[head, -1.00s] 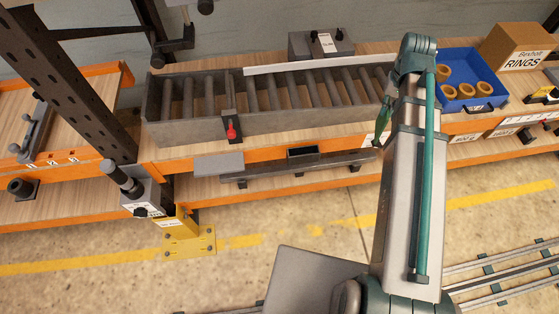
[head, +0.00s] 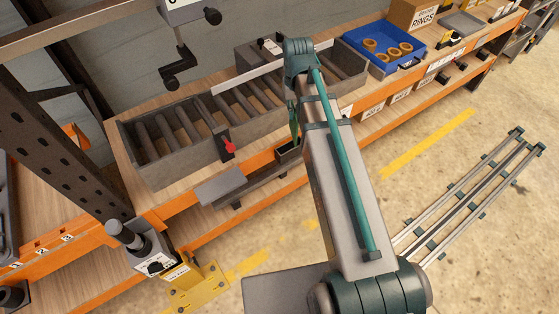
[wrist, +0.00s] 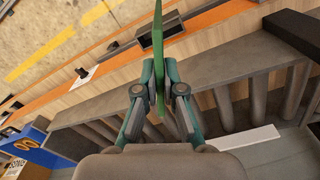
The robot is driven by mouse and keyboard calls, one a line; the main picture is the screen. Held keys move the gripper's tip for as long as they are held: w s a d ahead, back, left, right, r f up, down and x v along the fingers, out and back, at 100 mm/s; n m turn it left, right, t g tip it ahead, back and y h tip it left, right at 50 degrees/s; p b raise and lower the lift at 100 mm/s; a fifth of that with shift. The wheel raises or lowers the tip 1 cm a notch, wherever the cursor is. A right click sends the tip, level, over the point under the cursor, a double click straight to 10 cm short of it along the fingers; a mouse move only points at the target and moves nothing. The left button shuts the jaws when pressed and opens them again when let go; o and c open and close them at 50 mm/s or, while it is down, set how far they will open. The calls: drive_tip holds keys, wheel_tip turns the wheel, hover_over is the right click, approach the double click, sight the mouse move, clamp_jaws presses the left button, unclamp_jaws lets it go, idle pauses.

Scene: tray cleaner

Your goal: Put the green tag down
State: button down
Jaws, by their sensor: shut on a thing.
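My gripper (wrist: 158,78) is shut on the green tag (wrist: 158,45), a thin flat piece that sticks out past the fingertips in the wrist view. In the head view the green tag (head: 294,120) shows as a narrow sliver at the left side of my arm, in front of the grey roller tray. My gripper is mostly hidden behind my arm there. The tag is held in the air; its lower end appears close to a small dark open box (head: 287,151) on the shelf front. I cannot tell whether they touch.
The grey roller tray (head: 165,180) stands on the wooden bench, with a red-handled clamp (head: 228,147) on its front wall. A grey ledge (head: 222,187) juts out left of the small box. A blue bin (head: 377,62) of orange rings stands at the right.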

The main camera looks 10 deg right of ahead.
drive_tip(key=f+m+b, duration=0.1)
drive_tip(key=w+f+m+b, duration=0.1)
drive_tip(key=f+m, duration=0.1)
drive_tip(key=w+f+m+b, duration=0.1)
drive_tip(key=f, duration=0.1)
drive_tip(key=shift+w+d+b, duration=0.15)
drive_tip(key=shift+w+b, duration=0.1)
drive_tip(key=shift+b, duration=0.15)
drive_tip(key=m, duration=0.3)
drive_tip(key=w+f+m, duration=0.1)
drive_tip(key=m, duration=0.2)
drive_tip(key=m+b, duration=0.1)
drive_tip(key=m, duration=0.2)
drive_tip(key=shift+w+f, duration=0.15)
drive_tip(key=shift+w, duration=0.15)
wheel_tip(320, 180, down, 10)
drive_tip(key=p, duration=0.2)
drive_tip(key=shift+f, duration=0.15)
drive_tip(key=c, duration=1.3)
unclamp_jaws()
